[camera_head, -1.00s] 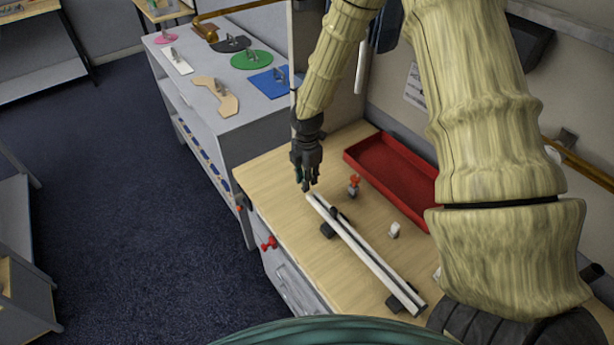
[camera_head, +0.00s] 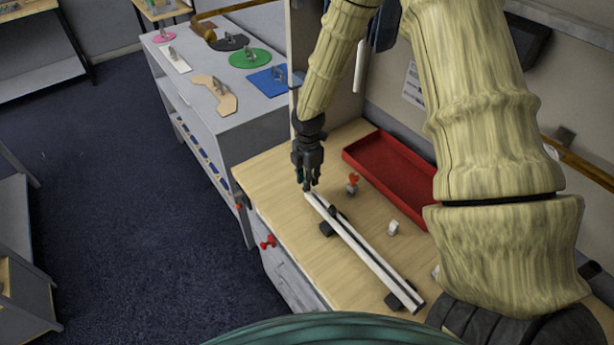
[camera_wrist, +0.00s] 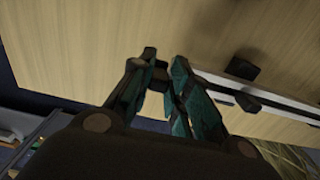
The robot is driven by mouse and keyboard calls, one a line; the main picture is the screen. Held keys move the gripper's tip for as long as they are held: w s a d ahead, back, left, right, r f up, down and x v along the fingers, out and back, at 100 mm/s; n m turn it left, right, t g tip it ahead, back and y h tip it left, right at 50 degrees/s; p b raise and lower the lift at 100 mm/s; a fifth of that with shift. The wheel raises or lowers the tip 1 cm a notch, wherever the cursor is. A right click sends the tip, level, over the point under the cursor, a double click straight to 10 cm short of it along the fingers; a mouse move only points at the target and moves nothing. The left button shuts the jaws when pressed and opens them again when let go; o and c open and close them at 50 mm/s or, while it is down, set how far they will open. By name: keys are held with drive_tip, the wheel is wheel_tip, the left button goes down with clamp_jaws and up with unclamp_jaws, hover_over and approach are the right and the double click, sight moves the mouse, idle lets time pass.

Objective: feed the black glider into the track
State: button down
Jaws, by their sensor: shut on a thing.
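The track (camera_head: 365,252), a pale rail with a dark slot, runs diagonally along the wooden bench. In the wrist view the track (camera_wrist: 290,103) extends right from beside my fingertips. My gripper (camera_head: 307,187) points down at the track's far end. In the wrist view my gripper (camera_wrist: 164,68) has its teal-padded fingers closed on a small dark piece, the black glider (camera_wrist: 159,73), mostly hidden by the fingers. I cannot tell whether the glider touches the track's end or is inside it.
Black supports (camera_head: 327,229) hold the track, and a dark block (camera_head: 333,211) sits on it. A red tray (camera_head: 392,178), a small red-topped piece (camera_head: 353,184) and a white piece (camera_head: 393,228) lie to the right. The bench left of the track is clear.

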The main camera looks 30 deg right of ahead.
drive_tip(key=shift+s+d+p, duration=0.1)
drive_tip(key=shift+s+d, duration=0.1)
drive_tip(key=shift+s, duration=1.2)
drive_tip(key=shift+s+d+p, duration=0.15)
drive_tip(key=shift+s, duration=1.25)
drive_tip(key=shift+s+d+p, duration=0.1)
drive_tip(key=shift+s+d, duration=0.1)
drive_tip(key=shift+s, duration=1.2)
drive_tip(key=c, duration=1.3)
unclamp_jaws()
drive_tip(key=shift+r, duration=6)
